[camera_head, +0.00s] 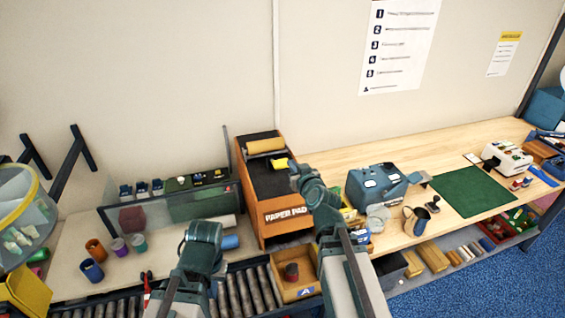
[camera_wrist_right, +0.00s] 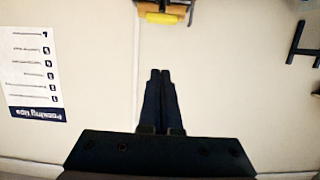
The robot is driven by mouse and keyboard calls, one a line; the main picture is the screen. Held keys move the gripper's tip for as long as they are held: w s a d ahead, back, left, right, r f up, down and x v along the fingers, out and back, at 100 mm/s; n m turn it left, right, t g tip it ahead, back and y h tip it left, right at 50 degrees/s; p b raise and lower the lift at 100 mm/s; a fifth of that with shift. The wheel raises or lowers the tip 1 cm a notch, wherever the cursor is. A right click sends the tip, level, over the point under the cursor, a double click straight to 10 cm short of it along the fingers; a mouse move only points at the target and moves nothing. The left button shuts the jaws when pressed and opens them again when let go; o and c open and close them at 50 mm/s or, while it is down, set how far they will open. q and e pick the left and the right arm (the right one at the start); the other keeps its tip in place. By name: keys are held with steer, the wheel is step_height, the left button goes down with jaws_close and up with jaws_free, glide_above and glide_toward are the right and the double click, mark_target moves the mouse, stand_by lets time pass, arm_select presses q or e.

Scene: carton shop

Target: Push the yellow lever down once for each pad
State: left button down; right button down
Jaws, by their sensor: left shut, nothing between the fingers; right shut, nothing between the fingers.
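The orange paper pad dispenser (camera_head: 286,213) stands on the bench at the middle of the head view, with a tan roll (camera_head: 265,146) at its top. Its yellow lever (camera_head: 279,164) shows just left of my right gripper (camera_head: 295,170), which is shut and empty. Whether they touch cannot be told from the head view. In the right wrist view the shut fingers (camera_wrist_right: 160,74) are clear of a yellow bar (camera_wrist_right: 165,18) at the top edge, apparently the lever. My left gripper (camera_head: 207,232) is shut and empty, lower left of the dispenser; its fingertips are mostly hidden.
A blue-grey machine (camera_head: 378,185) stands to the right. Several cups, such as an orange one (camera_head: 96,250), stand at left.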

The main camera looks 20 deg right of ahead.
steer(key=b, duration=0.3)
glide_above(276, 163)
steer(key=s+d, duration=0.2)
steer(key=s, duration=0.2)
step_height(276, 163, down, 3)
steer(key=shift+w+a+f+b, duration=0.1)
steer(key=shift+w+f+b, duration=0.05)
steer(key=shift+f+b, duration=0.75)
steer(key=shift+w+a+f+b, duration=0.1)
steer(key=shift+w+f+b, duration=0.05)
steer(key=shift+f+b, duration=0.7)
steer(key=shift+s+f, duration=0.1)
